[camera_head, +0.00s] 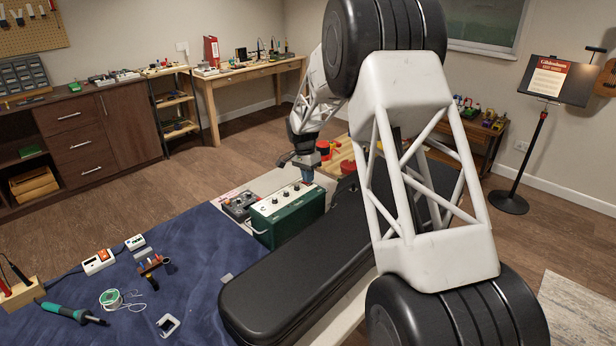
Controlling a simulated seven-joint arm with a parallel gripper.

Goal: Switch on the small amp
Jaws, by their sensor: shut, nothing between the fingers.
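The small amp (286,217) is a dark green box with a pale top panel carrying several dark knobs. It stands at the back of the work table, beside a black guitar case. My gripper (307,180) points down over the right end of the amp's top panel. Its fingertips are at or just above the panel; I cannot tell whether they touch. The gripper is shut and empty. The fingers are small here, and they and the wrist hide part of the panel's right end, so the switch cannot be made out.
A grey pedal-like box (238,204) stands just left of the amp. The black case (290,290) lies in front. A blue cloth (200,260) bears a soldering iron (72,313), a solder spool (112,299) and small parts. My large arm links fill the right foreground.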

